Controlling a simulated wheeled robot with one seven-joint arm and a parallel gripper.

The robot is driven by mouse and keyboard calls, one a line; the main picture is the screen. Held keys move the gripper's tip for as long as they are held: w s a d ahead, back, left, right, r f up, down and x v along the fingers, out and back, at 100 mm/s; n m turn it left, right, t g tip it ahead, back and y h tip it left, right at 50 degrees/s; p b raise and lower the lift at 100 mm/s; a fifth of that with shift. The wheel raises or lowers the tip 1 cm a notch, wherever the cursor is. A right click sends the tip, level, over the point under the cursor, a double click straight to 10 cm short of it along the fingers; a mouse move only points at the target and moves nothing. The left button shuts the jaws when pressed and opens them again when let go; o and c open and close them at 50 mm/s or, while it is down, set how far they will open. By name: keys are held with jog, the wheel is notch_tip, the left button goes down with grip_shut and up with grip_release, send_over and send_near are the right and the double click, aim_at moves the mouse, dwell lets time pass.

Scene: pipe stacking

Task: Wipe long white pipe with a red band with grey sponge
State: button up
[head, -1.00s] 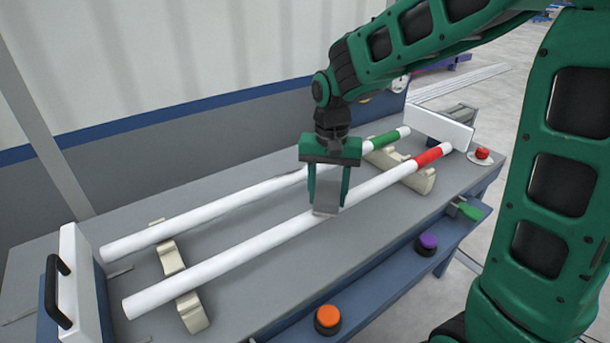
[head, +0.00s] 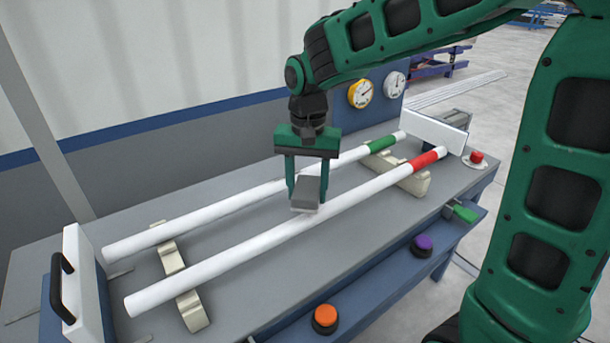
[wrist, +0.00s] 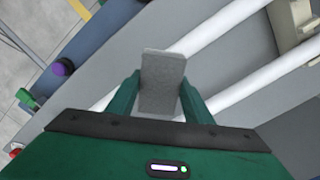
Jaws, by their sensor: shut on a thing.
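The long white pipe with a red band (head: 240,254) lies on cream supports, nearer the front of the bench. Its red band (head: 424,160) is near its right end. My gripper (head: 307,200) is shut on the grey sponge (head: 307,190), above the middle of this pipe. The sponge's lower end appears at the pipe's upper side; I cannot tell whether it touches. In the wrist view, the sponge (wrist: 162,82) sits between the fingers and hides part of the red-banded pipe.
A white pipe with a green band (head: 220,207) lies parallel behind. A white end plate with a black handle (head: 75,270) stands at left, another white plate (head: 434,132) at right. Orange (head: 326,318), purple (head: 423,244) and red (head: 477,156) buttons line the front and right.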

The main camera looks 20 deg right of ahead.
jog(key=shift+r, duration=1.85)
